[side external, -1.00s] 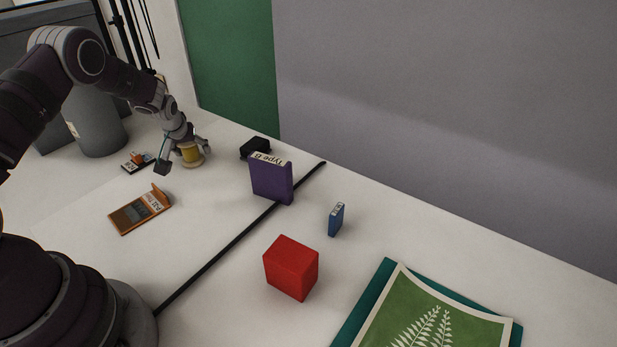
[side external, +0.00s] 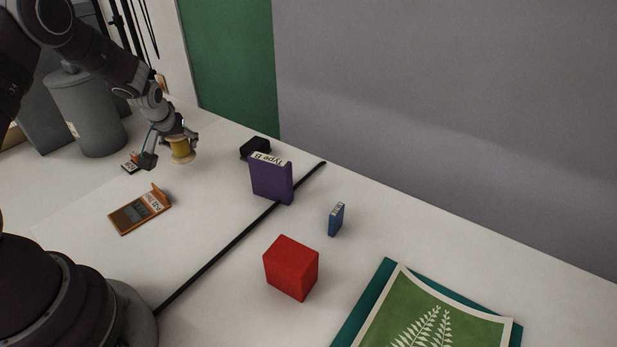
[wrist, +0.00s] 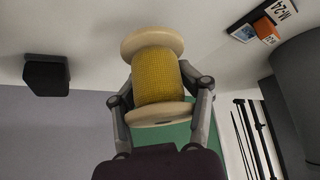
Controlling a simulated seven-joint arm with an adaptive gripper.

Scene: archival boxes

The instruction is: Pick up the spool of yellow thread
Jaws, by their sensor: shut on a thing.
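The spool of yellow thread (wrist: 157,78) has pale round flanges and fills the upper middle of the wrist view. My gripper (wrist: 160,90) is shut on it, with one finger on each side of the spool. In the side view the spool (side external: 181,150) is at the far left part of the table, under my gripper (side external: 178,138). It appears a little above the table top, though the gap is hard to judge. My gripper partly hides its top there.
A small labelled box (side external: 130,164) lies left of the spool, and an orange-brown case (side external: 140,210) lies in front. A black object (side external: 255,148) and a purple box (side external: 271,180) stand to the right. A grey canister (side external: 88,115) stands behind left.

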